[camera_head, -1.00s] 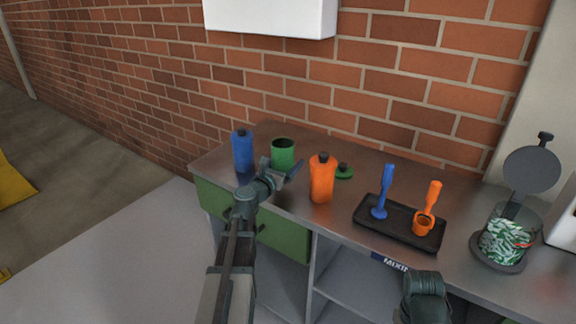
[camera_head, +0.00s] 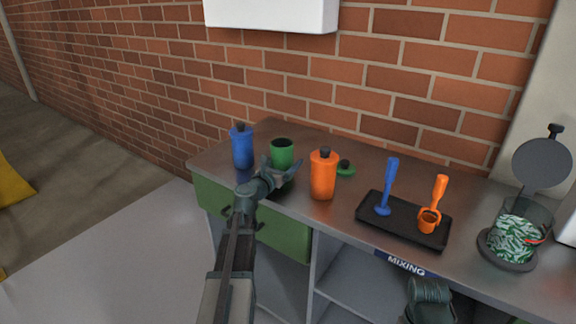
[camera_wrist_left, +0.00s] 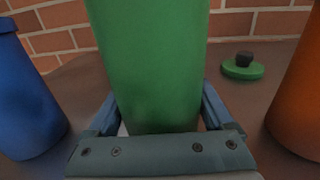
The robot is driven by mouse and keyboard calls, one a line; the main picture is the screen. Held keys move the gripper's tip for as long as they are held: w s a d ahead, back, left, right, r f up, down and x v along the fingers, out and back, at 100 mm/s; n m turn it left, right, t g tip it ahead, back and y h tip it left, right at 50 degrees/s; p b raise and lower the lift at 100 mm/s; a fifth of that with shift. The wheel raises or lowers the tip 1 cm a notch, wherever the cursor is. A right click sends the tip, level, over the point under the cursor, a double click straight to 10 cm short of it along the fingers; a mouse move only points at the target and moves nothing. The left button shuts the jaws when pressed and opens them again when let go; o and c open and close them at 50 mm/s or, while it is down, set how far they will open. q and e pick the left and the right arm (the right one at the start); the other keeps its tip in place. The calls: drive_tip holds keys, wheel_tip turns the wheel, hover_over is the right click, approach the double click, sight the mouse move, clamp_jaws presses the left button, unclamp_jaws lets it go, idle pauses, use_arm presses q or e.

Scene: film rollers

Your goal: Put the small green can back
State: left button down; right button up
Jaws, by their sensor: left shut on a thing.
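The small green can (camera_head: 282,151) is open at the top and upright at the back left of the metal counter, between a blue bottle and an orange bottle. My left gripper (camera_head: 279,169) is shut on its lower part. In the left wrist view the can (camera_wrist_left: 150,65) fills the middle, with a finger of my left gripper (camera_wrist_left: 158,112) on each side. I cannot tell whether its base touches the counter. A green lid with a black knob (camera_head: 345,168) lies behind the orange bottle; this lid also shows in the left wrist view (camera_wrist_left: 243,69).
The blue bottle (camera_head: 242,147) stands left of the can and the orange bottle (camera_head: 323,174) right of it. A black tray (camera_head: 371,217) holds a blue and an orange tool. A glass jar (camera_head: 517,230) stands at the right. The brick wall (camera_head: 300,90) is behind.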

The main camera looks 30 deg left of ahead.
use_arm(q)
drive_tip(key=shift+f, duration=0.2)
unclamp_jaws()
drive_tip(key=shift+r, duration=0.2)
drive_tip(key=s, duration=1.2)
